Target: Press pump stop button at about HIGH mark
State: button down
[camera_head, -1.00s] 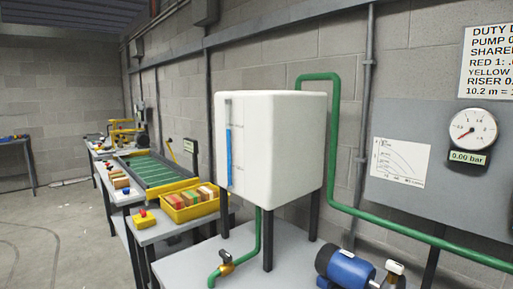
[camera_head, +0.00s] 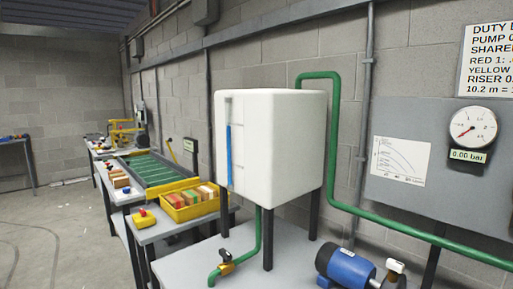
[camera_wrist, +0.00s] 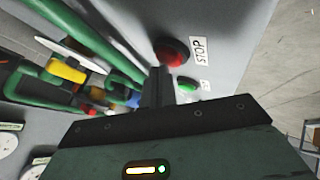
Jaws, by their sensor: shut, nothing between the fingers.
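The red stop button (camera_wrist: 172,52) sits on a grey panel in the wrist view, beside a white STOP label (camera_wrist: 198,50). A green button (camera_wrist: 187,84) is just below it. My gripper (camera_wrist: 159,72) is shut and empty, its tips close to the red button; I cannot tell whether they touch it. In the head view the white tank (camera_head: 285,150) stands on legs, with a blue level column (camera_head: 229,155) in the sight strip on its front. The column's top is in the upper part of the strip. Mark lettering is too small to read.
A blue pump motor (camera_head: 346,267) sits on the bench below the tank. A green pipe (camera_head: 333,140) runs from the tank along the wall. The gauge (camera_head: 473,128) has a 0.00 bar readout. A yellow bin of blocks (camera_head: 180,212) stands left.

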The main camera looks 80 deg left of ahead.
jog(key=shift+f, duration=0.25)
dwell(0.3)
jog(key=shift+r, duration=0.55)
jog(key=shift+r+p, duration=1.9)
jog(key=shift+r, duration=1.15)
